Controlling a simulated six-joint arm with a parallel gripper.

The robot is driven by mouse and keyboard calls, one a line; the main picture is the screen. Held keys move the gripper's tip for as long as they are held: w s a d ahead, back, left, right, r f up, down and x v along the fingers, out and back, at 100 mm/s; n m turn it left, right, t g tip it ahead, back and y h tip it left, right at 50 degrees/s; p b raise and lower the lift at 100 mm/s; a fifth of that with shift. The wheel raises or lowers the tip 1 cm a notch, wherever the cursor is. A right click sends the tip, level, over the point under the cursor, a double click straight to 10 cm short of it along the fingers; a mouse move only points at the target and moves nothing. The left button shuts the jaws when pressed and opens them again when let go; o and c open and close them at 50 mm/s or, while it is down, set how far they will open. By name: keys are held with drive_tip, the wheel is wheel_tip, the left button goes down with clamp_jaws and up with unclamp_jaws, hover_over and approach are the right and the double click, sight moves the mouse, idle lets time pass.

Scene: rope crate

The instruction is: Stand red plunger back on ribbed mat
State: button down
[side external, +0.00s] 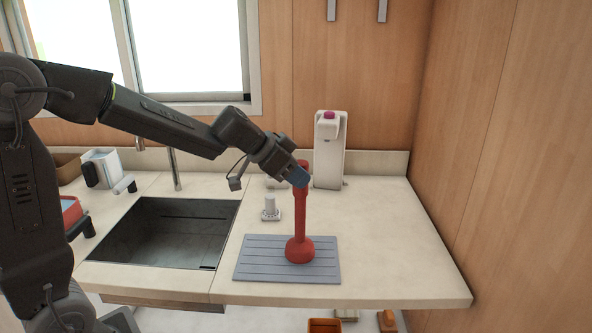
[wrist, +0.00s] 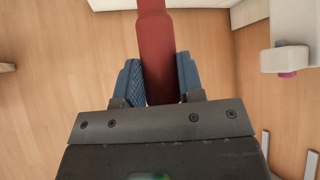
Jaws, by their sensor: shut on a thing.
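The red plunger (side external: 300,218) stands upright in the side external view, its wide end down over the ribbed mat (side external: 258,262) and appearing to touch it. The mat is grey with raised lines and lies flat on the counter. My gripper (side external: 301,179) is shut on the upper part of the plunger's handle. In the wrist view the red plunger (wrist: 157,50) runs between the two blue finger pads of my gripper (wrist: 158,82). The mat does not show in the wrist view.
A sink (side external: 160,232) lies left of the mat. A white dispenser (side external: 329,150) with a purple top stands behind the plunger. A small white object (side external: 270,208) sits behind the mat. The counter (side external: 400,235) is clear on the right, up to the wooden wall.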

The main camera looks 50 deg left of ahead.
drive_tip(key=shift+f, duration=0.55)
idle(0.4)
drive_tip(key=c, duration=0.7)
unclamp_jaws()
drive_tip(key=shift+o, duration=0.2)
drive_tip(key=v, duration=1.3)
drive_tip(key=shift+s+r, duration=0.25)
drive_tip(key=shift+s, duration=0.05)
drive_tip(key=shift+a, duration=0.1)
